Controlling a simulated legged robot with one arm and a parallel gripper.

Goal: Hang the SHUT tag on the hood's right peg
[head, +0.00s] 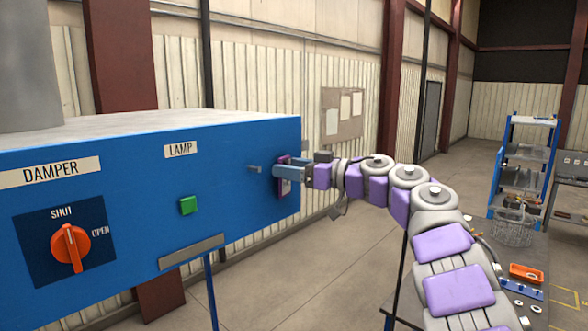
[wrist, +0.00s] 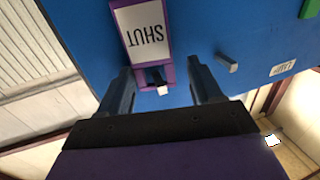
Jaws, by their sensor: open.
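The SHUT tag (wrist: 146,31) is a white plate in a purple frame, upside down in the wrist view and close against the blue hood (head: 130,195). In the head view it shows small and partly covered (head: 285,187) near the hood's right edge. A pale peg tip (wrist: 162,90) shows at the tag's top end, so the tag appears to hang on the right peg. My gripper (wrist: 163,84) is open, its fingers on both sides of the tag's top end, with visible gaps. The other peg (wrist: 227,64) is bare, also in the head view (head: 255,169).
The hood face carries a green lamp button (head: 188,206), an orange damper knob (head: 70,248) and a grey handle strip (head: 192,251). A bench with an orange tray (head: 526,272) and a blue shelf rack (head: 522,165) stand at the right. Open floor lies between.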

